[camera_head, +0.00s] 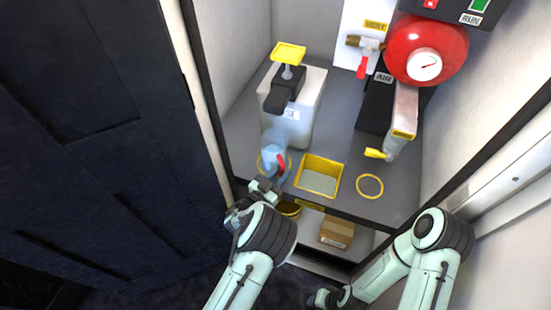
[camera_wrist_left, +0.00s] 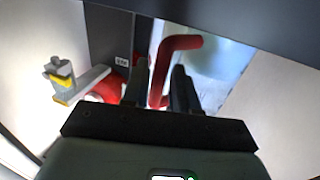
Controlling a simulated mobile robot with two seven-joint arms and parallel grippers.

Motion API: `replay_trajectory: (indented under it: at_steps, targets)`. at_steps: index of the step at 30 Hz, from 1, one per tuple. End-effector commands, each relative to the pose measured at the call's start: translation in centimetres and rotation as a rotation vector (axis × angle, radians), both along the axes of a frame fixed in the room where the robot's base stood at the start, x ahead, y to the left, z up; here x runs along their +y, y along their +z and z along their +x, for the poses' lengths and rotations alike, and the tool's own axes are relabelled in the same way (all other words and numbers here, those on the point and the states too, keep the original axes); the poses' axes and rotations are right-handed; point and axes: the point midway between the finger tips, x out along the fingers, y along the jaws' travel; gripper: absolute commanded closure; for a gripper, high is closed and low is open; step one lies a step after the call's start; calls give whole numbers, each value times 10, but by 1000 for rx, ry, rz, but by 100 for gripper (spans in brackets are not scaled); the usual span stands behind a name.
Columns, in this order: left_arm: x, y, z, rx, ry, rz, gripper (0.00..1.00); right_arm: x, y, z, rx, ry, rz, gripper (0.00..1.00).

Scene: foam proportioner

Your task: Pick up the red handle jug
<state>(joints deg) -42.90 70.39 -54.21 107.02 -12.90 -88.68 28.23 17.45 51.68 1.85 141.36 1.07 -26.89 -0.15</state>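The jug (camera_head: 272,146) is translucent blue with a red handle (camera_head: 282,168). It stands upright near the front edge of the grey shelf, by a yellow ring mark. My left gripper (camera_head: 270,183) is at the shelf edge, just in front of the handle. In the left wrist view the red handle (camera_wrist_left: 158,80) runs down between the two dark fingers of the left gripper (camera_wrist_left: 160,92), with a gap seen beside it. The fingers look open; contact cannot be made out. My right gripper (camera_head: 325,298) is low at the bottom edge, its fingers too small and dark to read.
A yellow-rimmed tray (camera_head: 339,176) and an empty yellow ring (camera_head: 369,186) lie right of the jug. A white tank (camera_head: 304,112) with a yellow-topped cap stands behind it. A cardboard box (camera_head: 337,231) sits on the lower shelf. A dark door (camera_head: 100,130) bounds the left.

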Motion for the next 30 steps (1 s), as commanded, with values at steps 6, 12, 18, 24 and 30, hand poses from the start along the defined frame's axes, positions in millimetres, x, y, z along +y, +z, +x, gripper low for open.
replay_trajectory:
  at_steps: [6,12,18,24,30]
  targets:
    - [-15,-3,20,0,-1,0,72,-4,-7,9,-23,-10,-11,57]
    - [-16,-2,22,1,0,1,72,-4,-7,9,-24,-11,-11,57]
    - [-16,-2,22,1,0,1,100,-4,-7,9,-24,-11,-11,57]
    - [-16,-1,22,-2,0,0,100,-4,-7,8,-23,-10,-11,57]
    - [-15,14,23,-5,2,-3,100,-2,-2,4,-11,-5,-5,57]
